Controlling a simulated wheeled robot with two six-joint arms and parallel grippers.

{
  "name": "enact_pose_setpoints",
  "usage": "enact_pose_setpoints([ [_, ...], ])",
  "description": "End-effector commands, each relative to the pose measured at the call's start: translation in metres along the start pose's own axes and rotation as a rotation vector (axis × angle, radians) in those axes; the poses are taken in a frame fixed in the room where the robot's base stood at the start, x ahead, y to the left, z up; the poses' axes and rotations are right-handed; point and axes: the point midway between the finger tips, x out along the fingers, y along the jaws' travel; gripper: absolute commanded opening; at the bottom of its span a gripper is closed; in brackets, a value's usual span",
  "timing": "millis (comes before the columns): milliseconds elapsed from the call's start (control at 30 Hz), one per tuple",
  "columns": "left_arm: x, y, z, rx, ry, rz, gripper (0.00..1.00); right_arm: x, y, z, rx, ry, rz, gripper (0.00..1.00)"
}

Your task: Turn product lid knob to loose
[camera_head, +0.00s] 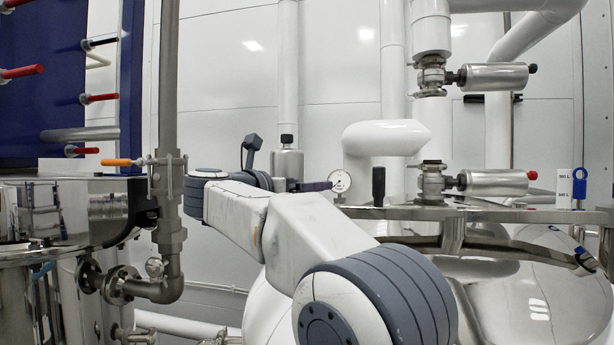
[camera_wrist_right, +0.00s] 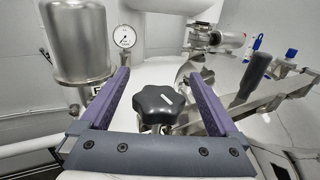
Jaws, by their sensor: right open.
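The product lid knob (camera_wrist_right: 160,102), a dark grey star-shaped knob with a small white mark on top, sits in the lower middle of the right wrist view. My right gripper (camera_wrist_right: 160,74) is open, with one purple finger on each side of the knob and visible gaps between. The fingers do not appear to touch it. In the head view the right gripper (camera_head: 317,186) shows only as a small dark purple part beyond my arm, and I cannot make out the knob there. My left gripper is not in view.
A pressure gauge (camera_head: 340,181) and a steel cylinder (camera_head: 287,163) stand close to the gripper. A black upright handle (camera_head: 378,186) is on the right tank's lid (camera_head: 490,268). A vertical pipe (camera_head: 168,110) and another steel tank (camera_head: 70,212) are on the left.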

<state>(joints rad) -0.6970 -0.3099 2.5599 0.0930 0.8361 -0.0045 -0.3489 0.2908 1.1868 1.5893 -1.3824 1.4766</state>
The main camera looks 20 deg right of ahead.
Motion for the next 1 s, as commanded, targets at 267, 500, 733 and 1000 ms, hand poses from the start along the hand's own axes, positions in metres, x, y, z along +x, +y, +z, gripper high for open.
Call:
enact_pose_setpoints([
  [267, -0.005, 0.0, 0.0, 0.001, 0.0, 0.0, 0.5, 0.01, 0.0, -0.001, 0.0, 0.0, 0.001, 0.96],
  [500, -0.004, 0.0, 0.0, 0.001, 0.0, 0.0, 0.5, 0.01, 0.0, -0.001, -0.001, 0.0, 0.001, 0.58],
  [733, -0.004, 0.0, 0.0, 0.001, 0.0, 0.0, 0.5, 0.01, 0.0, -0.001, -0.001, 0.0, 0.003, 0.12],
  [1000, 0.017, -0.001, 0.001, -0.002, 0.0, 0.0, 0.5, 0.01, 0.002, -0.005, 0.003, 0.002, 0.069, 0.12],
])
